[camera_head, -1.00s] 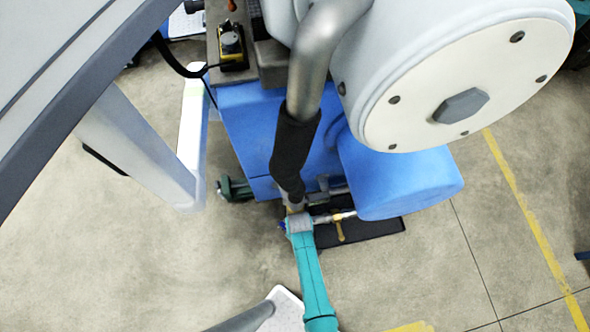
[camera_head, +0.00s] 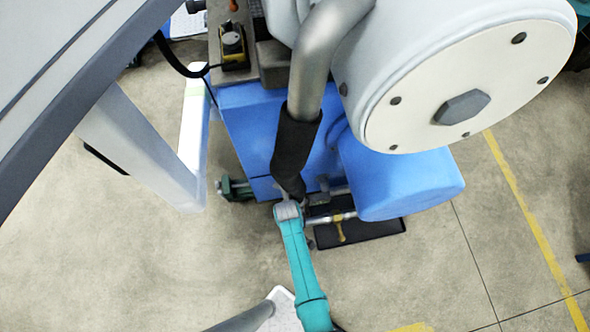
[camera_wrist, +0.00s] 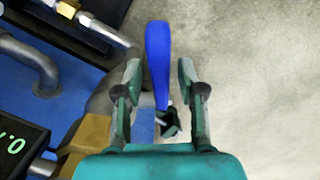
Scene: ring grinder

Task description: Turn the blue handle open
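The blue handle (camera_wrist: 157,50) stands out as a long narrow lever in the wrist view, joined low down to a dark fitting on a pipe. My gripper (camera_wrist: 160,74) is open, with one finger on each side of the handle. Gaps show between the handle and both fingertips, though depth is hard to judge. The handle's tip reaches beyond the fingertips in the picture. In the head view my arm's teal end covers the place by the pipework, and the handle is hidden there.
A digital display (camera_wrist: 18,146), a brass fitting (camera_wrist: 88,135) and grey pipes (camera_wrist: 28,55) crowd the left of the wrist view. Bare concrete floor (camera_wrist: 260,70) lies to the right. In the head view, the blue machine body (camera_head: 400,185) and black sleeved pipe (camera_head: 295,150) stand close to my arm.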

